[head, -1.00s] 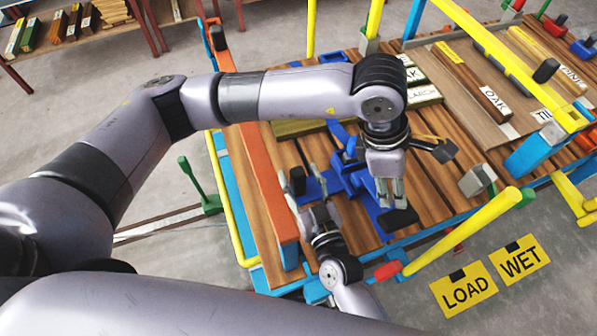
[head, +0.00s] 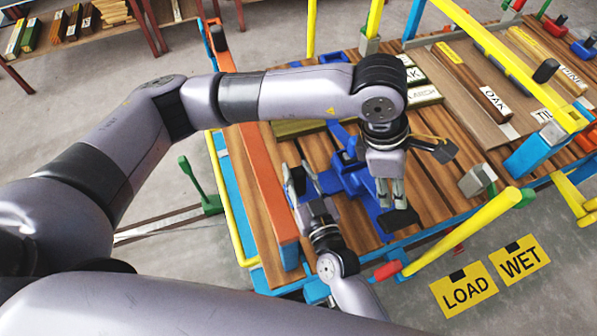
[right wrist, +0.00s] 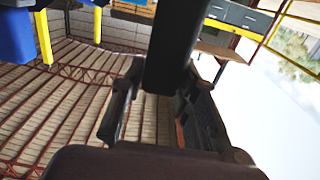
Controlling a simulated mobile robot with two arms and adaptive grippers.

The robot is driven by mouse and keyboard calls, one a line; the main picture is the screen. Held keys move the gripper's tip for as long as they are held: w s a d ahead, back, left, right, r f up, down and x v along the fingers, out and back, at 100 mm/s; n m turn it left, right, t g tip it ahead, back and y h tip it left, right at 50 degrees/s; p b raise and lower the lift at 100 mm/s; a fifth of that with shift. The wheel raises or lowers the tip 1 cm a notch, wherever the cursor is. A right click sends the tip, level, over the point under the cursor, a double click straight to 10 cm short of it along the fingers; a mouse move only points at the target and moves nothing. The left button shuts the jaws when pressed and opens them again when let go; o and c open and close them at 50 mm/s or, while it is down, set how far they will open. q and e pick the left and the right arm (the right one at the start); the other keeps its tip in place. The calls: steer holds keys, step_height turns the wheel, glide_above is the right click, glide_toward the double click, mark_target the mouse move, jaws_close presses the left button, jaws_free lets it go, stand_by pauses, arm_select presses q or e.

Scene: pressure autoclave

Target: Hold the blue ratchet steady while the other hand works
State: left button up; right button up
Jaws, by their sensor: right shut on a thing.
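The blue ratchet (head: 350,178) lies on the wooden slatted deck, between my two grippers in the head view. My right gripper (head: 302,176) is at its left side. In the right wrist view, my right gripper (right wrist: 160,100) is shut on a dark bar (right wrist: 172,45) that runs up between its fingers. The bar looks like a ratchet handle, but its join to the blue body is hidden. My left gripper (head: 391,198) points down at the ratchet's right side, just above a black knob (head: 400,221). Whether its fingers touch anything is unclear.
An orange beam (head: 266,180) and a yellow rail (head: 232,200) edge the deck on the left. A yellow bar (head: 465,230) slants across the front right. Labelled boards (head: 475,80) lie at the back right.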

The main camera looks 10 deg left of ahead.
jaws_close()
arm_select(q)
steer(key=c, duration=0.4)
steer(key=shift+s+d+m, duration=0.1)
steer(key=shift+d+m, duration=0.35)
steer(key=shift+m, duration=0.05)
steer(key=shift+c, duration=1.4)
steer(key=d+m+y, duration=0.3)
steer(key=m, duration=0.1)
steer(key=shift+s+d+f, duration=0.1)
steer(key=shift+s+f, duration=0.25)
steer(key=shift+s, duration=0.05)
jaws_close()
steer(key=m+y, duration=0.1)
steer(key=d+m+t+y, duration=0.1)
steer(key=shift+m, duration=0.3)
steer(key=shift+f, duration=0.1)
